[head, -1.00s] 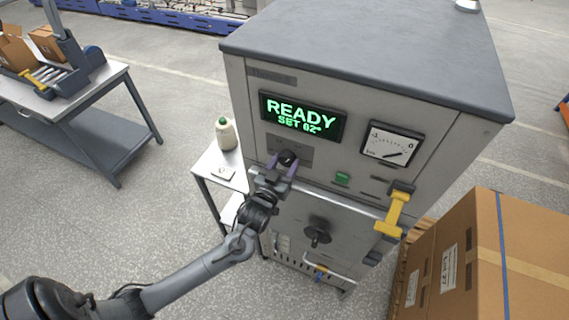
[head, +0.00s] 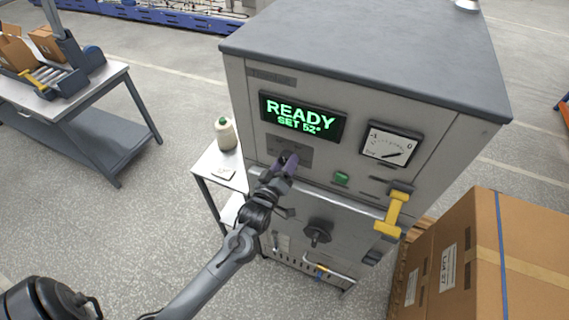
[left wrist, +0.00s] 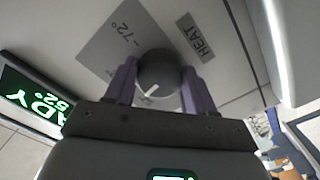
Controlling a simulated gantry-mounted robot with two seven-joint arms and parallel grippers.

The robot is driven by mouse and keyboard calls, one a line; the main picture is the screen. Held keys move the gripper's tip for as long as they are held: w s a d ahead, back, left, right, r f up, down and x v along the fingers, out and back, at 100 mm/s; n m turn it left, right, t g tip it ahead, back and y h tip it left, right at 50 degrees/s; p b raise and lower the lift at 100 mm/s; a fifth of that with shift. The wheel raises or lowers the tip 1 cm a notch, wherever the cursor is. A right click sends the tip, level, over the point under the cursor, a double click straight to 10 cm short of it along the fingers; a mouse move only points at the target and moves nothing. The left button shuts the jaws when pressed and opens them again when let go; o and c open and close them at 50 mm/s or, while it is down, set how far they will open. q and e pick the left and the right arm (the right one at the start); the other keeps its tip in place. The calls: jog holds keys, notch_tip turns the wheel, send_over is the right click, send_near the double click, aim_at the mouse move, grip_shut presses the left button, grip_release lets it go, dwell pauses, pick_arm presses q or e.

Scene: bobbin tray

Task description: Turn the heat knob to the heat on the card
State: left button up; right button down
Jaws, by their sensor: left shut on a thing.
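The heat knob (left wrist: 158,68) is a dark round knob with a white pointer line, on a grey plate beside a HEAT label (left wrist: 203,38). My left gripper (head: 287,162) is shut on it, with one purple finger on each side in the left wrist view. In the head view the gripper hides the knob. The display (head: 303,117) on the grey machine reads READY, SET 52°. A small white card (head: 222,173) lies on the side table; its print is too small to read surely. My right gripper is not in view.
A cream thread cone (head: 226,134) stands on the side table (head: 207,162). Right of the knob are a green button (head: 341,179), a dial gauge (head: 390,143) and a yellow handle (head: 392,212). Cardboard boxes (head: 480,255) stand at the right.

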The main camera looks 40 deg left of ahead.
pick_arm(q)
jog(key=n, duration=0.3)
jog(key=shift+n, duration=0.5)
jog(key=o, duration=1)
jog(key=b+v, duration=0.2)
jog(key=v, duration=0.8)
jog(key=shift+s+d, duration=0.1)
jog(key=shift+s, duration=0.25)
